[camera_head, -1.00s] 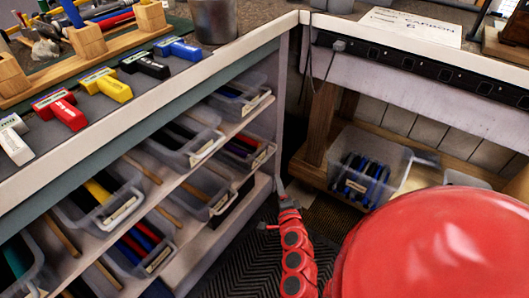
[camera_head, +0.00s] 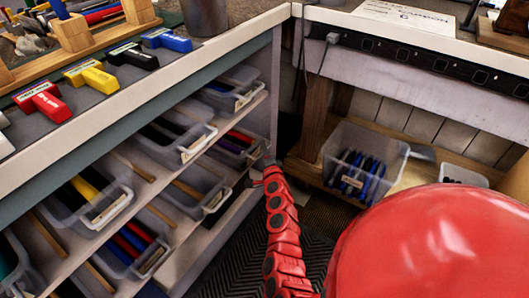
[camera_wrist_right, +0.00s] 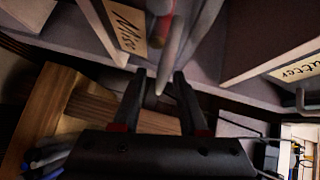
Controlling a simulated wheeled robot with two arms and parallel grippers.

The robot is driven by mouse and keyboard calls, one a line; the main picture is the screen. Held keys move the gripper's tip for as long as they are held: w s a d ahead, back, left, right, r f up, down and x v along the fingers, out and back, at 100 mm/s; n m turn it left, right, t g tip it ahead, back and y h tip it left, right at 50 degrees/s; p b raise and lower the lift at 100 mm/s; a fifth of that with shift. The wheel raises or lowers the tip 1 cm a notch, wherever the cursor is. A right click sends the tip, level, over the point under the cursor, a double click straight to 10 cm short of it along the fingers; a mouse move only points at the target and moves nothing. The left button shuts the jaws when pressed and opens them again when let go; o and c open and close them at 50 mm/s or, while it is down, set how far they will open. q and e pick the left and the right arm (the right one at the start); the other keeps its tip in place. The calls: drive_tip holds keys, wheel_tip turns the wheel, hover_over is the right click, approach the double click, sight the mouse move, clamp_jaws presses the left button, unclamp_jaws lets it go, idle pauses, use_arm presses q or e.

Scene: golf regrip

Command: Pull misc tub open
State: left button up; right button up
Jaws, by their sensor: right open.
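The misc tub carries a handwritten "Misc" label (camera_wrist_right: 130,27) at the top of the right wrist view, with a red rod-like item beside it. In the head view it appears to be the clear tub with red and purple items (camera_head: 235,146), at the right end of a shelf. My right gripper (camera_head: 261,168) is just below and in front of that tub's front edge. In the right wrist view its two black fingers (camera_wrist_right: 161,84) are apart, with a pale edge showing between their tips. Whether they touch the tub is unclear. My left gripper is out of view.
Several clear tubs (camera_head: 92,205) fill the shelves to the left. A tub with a putter label (camera_wrist_right: 296,68) is close on the right in the wrist view. A wooden leg (camera_head: 318,125) and a tub of blue items (camera_head: 362,165) stand to the right under the other bench.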

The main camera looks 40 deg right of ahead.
clamp_jaws()
idle(1.5)
